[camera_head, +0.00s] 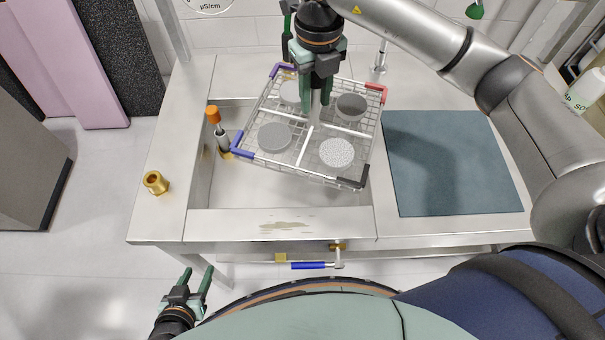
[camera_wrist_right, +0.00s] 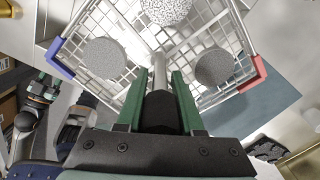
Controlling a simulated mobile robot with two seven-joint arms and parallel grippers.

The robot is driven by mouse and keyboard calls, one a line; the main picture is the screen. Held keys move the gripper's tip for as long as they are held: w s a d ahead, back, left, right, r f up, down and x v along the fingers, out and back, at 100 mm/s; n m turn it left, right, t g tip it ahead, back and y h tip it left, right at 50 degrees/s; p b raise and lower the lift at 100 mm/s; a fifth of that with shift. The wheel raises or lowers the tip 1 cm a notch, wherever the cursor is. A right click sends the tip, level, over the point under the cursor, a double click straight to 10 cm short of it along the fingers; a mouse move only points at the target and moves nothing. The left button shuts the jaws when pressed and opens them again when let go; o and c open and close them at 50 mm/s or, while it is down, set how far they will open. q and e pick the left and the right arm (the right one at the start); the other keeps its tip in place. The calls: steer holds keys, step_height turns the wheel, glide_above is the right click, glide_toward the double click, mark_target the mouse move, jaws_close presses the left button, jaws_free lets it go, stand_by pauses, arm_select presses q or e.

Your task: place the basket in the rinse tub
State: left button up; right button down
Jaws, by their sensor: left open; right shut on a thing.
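The wire basket (camera_head: 298,176) has coloured corner pieces and carries several grey discs in its compartments. My right gripper (camera_head: 319,108) is shut on the basket's central post. The basket is turned askew over the rinse tub (camera_head: 270,188), a rectangular basin in the steel bench. I cannot tell whether the basket touches the tub. In the right wrist view the green fingers (camera_wrist_right: 161,95) close around the post, with the basket (camera_wrist_right: 235,38) beyond them. My left gripper (camera_head: 198,281) is open and empty, low in front of the bench.
An orange-capped fitting (camera_head: 218,128) stands at the tub's left side, near the basket's blue corner. A brass fitting (camera_head: 155,182) sits on the left ledge. A blue-grey mat (camera_head: 450,165) lies clear at right. A blue-handled valve (camera_head: 308,265) is under the front edge.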

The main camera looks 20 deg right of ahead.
mark_target(302, 120)
steer(key=m, duration=0.2)
steer(key=f+m+b, duration=0.1)
steer(key=m, duration=0.1)
steer(key=w+a+m, duration=0.1)
steer(key=m, duration=0.2)
steer(key=shift+f, duration=0.2)
steer(key=m, duration=0.2)
steer(key=f+m+b, duration=0.1)
steer(key=m, duration=0.1)
steer(key=a+m, duration=0.1)
steer(key=m, duration=0.1)
steer(key=shift+w+f+m, duration=0.15)
steer(key=shift+w+m, duration=0.2)
steer(key=shift+m, duration=0.05)
steer(key=shift+f, duration=0.2)
steer(key=shift+f+b, duration=0.35)
steer(key=shift+f, duration=8.5)
steer(key=shift+f, duration=0.1)
steer(key=c, duration=0.5)
jaws_free()
steer(key=shift+f, duration=0.1)
steer(key=shift+c, duration=0.2)
